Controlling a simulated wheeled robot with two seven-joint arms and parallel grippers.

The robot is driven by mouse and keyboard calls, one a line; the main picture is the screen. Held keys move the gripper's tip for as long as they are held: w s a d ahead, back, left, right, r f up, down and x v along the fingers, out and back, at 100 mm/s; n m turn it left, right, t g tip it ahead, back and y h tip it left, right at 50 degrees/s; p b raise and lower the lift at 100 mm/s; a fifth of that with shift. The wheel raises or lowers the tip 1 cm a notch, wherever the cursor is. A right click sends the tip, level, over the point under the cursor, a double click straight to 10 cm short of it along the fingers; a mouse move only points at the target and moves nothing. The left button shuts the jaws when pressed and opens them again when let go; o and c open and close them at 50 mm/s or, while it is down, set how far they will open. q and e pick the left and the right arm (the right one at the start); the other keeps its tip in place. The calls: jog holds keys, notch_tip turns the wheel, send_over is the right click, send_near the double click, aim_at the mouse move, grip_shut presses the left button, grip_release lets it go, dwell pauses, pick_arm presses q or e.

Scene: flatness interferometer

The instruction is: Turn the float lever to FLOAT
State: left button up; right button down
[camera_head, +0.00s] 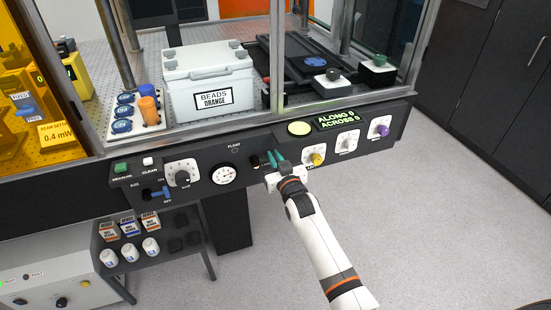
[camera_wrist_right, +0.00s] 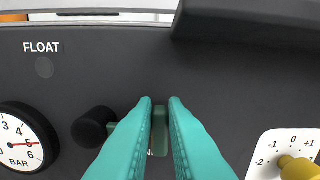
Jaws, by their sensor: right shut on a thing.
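The float lever (camera_wrist_right: 159,132) is a green handle on the front of the dark control panel. It appears to reach sideways to the right from a round black hub (camera_wrist_right: 93,125). My right gripper (camera_wrist_right: 160,108) has its teal fingers on both sides of the handle and is shut on it. The fingers hide much of the lever and most of a small label below it. In the head view my right gripper (camera_head: 271,160) is at the panel, right of the gauge. The FLOAT label and a dark round lamp (camera_wrist_right: 44,67) are up and left of the hub. My left gripper is not in view.
A pressure gauge (camera_head: 224,175) is left of the lever. A yellow knob (camera_head: 317,159) with a scale plate is close on its right. A lit green display (camera_head: 337,119) is above right. A blue lever (camera_head: 160,192) is at the panel's left. The floor at right is clear.

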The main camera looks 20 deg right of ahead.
aim_at(246, 146)
jog(key=r+n+p, duration=0.1)
jog(key=a+n, duration=0.1)
jog(key=n, duration=0.1)
jog(key=shift+r+n+p, duration=0.3)
jog(key=shift+r+p, duration=0.05)
jog(key=shift+r, duration=0.05)
jog(key=shift+a+r+n, duration=0.25)
jog(key=shift+r+n, duration=0.05)
jog(key=shift+n, duration=0.7)
jog(key=n, duration=0.1)
jog(key=a+n, duration=0.1)
jog(key=shift+a+r+n, duration=0.1)
jog(key=shift+r+n, duration=0.2)
jog(key=shift+r, duration=0.05)
jog(key=n, duration=0.1)
jog(key=a+n, duration=0.1)
jog(key=n, duration=0.1)
jog(key=a+n, duration=0.1)
jog(key=shift+s+r+n, duration=0.1)
jog(key=shift+r+n, duration=0.15)
jog(key=shift+n, duration=0.05)
jog(key=shift+a+f+n+b, duration=0.15)
jog(key=shift+a+n, duration=0.25)
jog(key=shift+n, duration=0.4)
jog(key=shift+a+r+n+b, duration=0.1)
jog(key=shift+a+n+b, duration=0.3)
jog(key=shift+n, duration=0.4)
jog(key=shift+a+f+n+b, duration=0.1)
jog(key=shift+a+n, duration=0.35)
jog(key=shift+n, duration=0.35)
